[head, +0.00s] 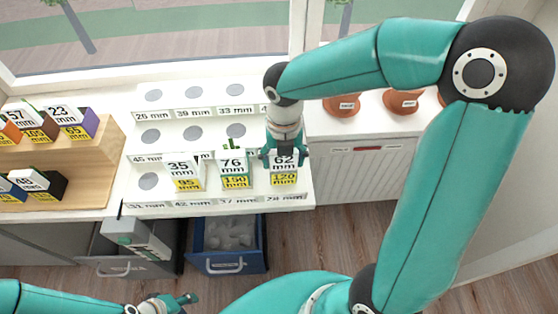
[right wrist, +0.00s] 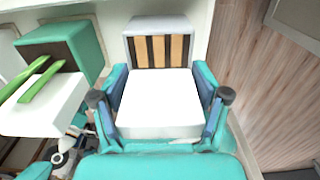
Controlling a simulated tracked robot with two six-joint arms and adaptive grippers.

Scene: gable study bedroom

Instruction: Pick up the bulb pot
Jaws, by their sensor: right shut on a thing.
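A box labelled 62 mm / 120 mm (head: 284,177) stands at the right end of the white stepped rack's front row. My right gripper (head: 284,155) is shut on it from above. In the right wrist view the box (right wrist: 160,105) sits between both fingers, with a white face and brown stripes behind. Just left of it is a 76 mm / 150 mm box (head: 234,168) with green shoots, which also shows in the right wrist view (right wrist: 45,100). I cannot tell which thing is the bulb pot. My left gripper (head: 180,300) is low at the bottom left; its opening is unclear.
A 35 mm / 95 mm box (head: 184,172) stands further left on the rack (head: 215,104). A wooden rack (head: 90,165) holds several boxes. Terracotta pots (head: 342,105) stand at the right. A grey drawer (head: 120,262) and a blue drawer (head: 228,262) stand open below.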

